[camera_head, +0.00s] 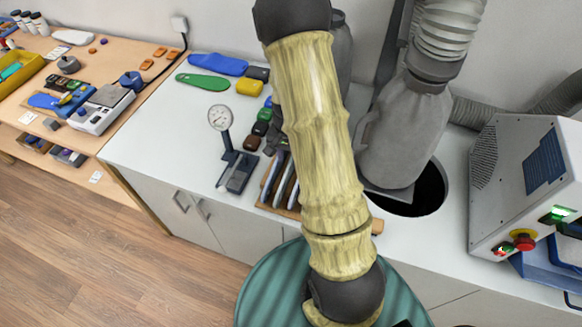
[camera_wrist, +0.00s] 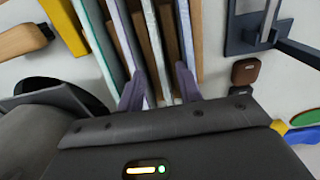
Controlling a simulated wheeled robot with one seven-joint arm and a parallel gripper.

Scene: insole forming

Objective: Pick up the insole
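Several thin insoles stand on edge in a wooden rack (camera_head: 266,196), partly hidden by my arm in the head view. In the wrist view their pale edges (camera_wrist: 156,50) run between brown wooden dividers (camera_wrist: 167,25). My gripper (camera_wrist: 158,80) is over the rack with its two dark fingers spread. Pale edges and dividers lie between and beside the fingers; I cannot tell whether the fingers touch any. A blue insole (camera_head: 217,64) and a green insole (camera_head: 203,82) lie flat at the back of the counter.
A dial gauge on a stand (camera_head: 235,170) is left of the rack, with small coloured blocks (camera_head: 261,128) behind it. A grey machine (camera_head: 520,180) with a red button stands right, beyond a dark round opening (camera_head: 425,195). The counter's left front (camera_head: 165,140) is clear.

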